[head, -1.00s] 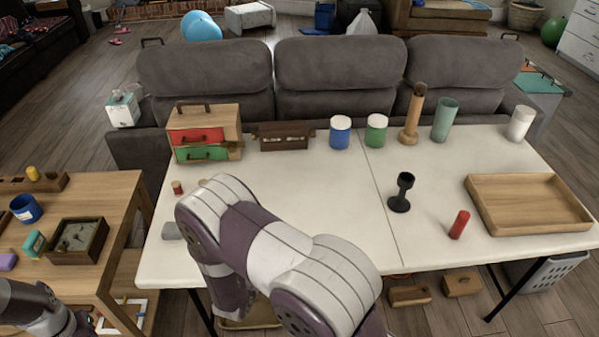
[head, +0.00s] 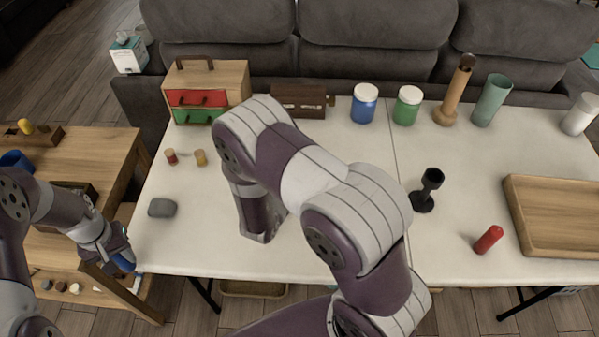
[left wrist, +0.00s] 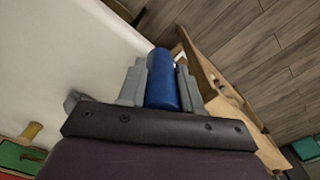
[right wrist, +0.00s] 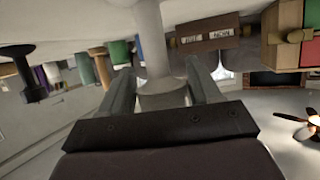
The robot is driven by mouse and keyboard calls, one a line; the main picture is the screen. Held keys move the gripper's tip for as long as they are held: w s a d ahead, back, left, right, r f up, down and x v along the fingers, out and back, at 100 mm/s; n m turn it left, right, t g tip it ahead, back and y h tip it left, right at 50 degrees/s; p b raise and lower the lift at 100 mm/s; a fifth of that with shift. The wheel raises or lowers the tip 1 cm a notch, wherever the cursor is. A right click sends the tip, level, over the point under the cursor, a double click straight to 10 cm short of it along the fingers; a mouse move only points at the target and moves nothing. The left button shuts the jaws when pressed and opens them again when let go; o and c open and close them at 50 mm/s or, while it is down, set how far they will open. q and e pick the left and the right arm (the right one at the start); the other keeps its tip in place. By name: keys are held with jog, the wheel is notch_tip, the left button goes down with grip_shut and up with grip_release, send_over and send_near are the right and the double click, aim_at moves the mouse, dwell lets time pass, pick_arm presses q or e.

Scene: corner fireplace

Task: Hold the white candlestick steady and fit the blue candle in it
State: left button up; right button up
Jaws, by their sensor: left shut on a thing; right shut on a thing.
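The blue candle (left wrist: 163,82) is between the fingers of my left gripper (left wrist: 161,88) in the left wrist view. In the head view the left gripper (head: 121,256) is low at the left, by the white table's left front corner, with part of the candle (head: 124,263) showing. My right gripper (right wrist: 163,92) is shut on the white candlestick (right wrist: 151,38), around its wider end, in the right wrist view, which looks upside down. In the head view my right arm hides that gripper and the candlestick. The candle and candlestick are apart.
A wooden tray (head: 513,215) is at far right. A grey block (head: 162,207) and two small spools (head: 186,157) are at left. Jars line the back.

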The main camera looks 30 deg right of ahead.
pick_arm(q)
jog(key=shift+w+d+f, duration=0.15)
jog(key=shift+d, duration=0.05)
pick_arm(e)
jog(key=shift+w+d+f, duration=0.15)
jog(key=shift+d+f, duration=0.05)
pick_arm(q)
jog(key=shift+a, duration=0.15)
pick_arm(e)
jog(key=shift+a+r, duration=0.1)
jog(key=shift+a, duration=0.05)
jog(key=shift+f, duration=0.2)
jog(key=o, duration=1.2)
jog(key=shift+o, duration=0.2)
jog(key=c, duration=0.9)
jog(key=shift+c, duration=0.2)
